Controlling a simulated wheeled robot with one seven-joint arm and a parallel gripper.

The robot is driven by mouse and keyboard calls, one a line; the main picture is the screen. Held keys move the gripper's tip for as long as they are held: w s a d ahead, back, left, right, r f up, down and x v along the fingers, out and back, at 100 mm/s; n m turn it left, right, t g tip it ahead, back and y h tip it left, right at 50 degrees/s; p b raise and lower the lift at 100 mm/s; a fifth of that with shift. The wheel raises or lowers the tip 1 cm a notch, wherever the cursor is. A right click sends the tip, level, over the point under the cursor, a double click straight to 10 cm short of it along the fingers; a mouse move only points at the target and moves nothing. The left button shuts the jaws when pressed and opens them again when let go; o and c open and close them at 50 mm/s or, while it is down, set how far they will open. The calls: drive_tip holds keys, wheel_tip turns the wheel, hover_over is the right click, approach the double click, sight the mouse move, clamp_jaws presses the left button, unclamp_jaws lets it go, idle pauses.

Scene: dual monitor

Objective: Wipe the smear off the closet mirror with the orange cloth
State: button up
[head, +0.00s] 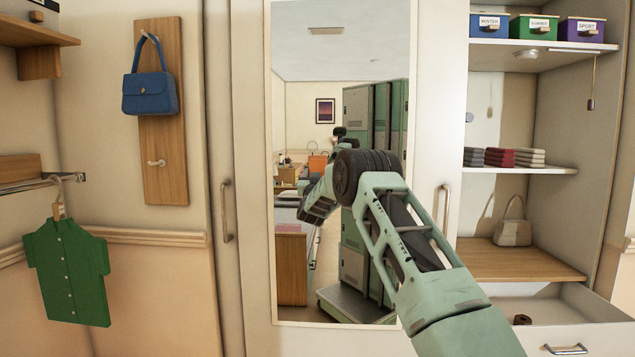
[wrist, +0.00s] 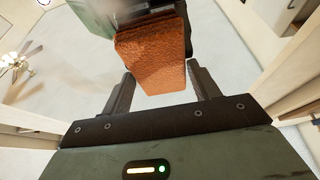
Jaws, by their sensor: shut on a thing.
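The closet mirror (head: 300,100) is a tall panel on the closet door in the middle of the head view. My arm reaches up in front of it from the lower right. In the wrist view my gripper (wrist: 160,83) is shut on the orange cloth (wrist: 150,52), which extends beyond the fingertips. A dark green shape beyond the cloth appears to be my gripper's reflection. I cannot tell whether the cloth touches the glass. In the head view the cloth and fingertips cannot be made out clearly. I cannot clearly make out the smear.
Door handles (head: 226,211) flank the mirror. On the right are shelves (head: 520,170) with boxes, folded items and a beige handbag (head: 513,222), above an open drawer (head: 560,305). On the left hang a blue handbag (head: 150,92) and a green shirt (head: 68,270).

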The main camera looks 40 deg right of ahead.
drive_tip(key=s+d+b, duration=0.9)
drive_tip(key=s, duration=0.2)
drive_tip(key=shift+d+b, duration=0.3)
drive_tip(key=shift+b, duration=0.05)
idle(1.1)
drive_tip(key=shift+s, duration=0.1)
drive_tip(key=s+a+b, duration=0.4)
drive_tip(key=b, duration=0.2)
drive_tip(key=shift+a, duration=0.35)
drive_tip(key=shift+w, duration=0.1)
drive_tip(key=shift+a, duration=0.1)
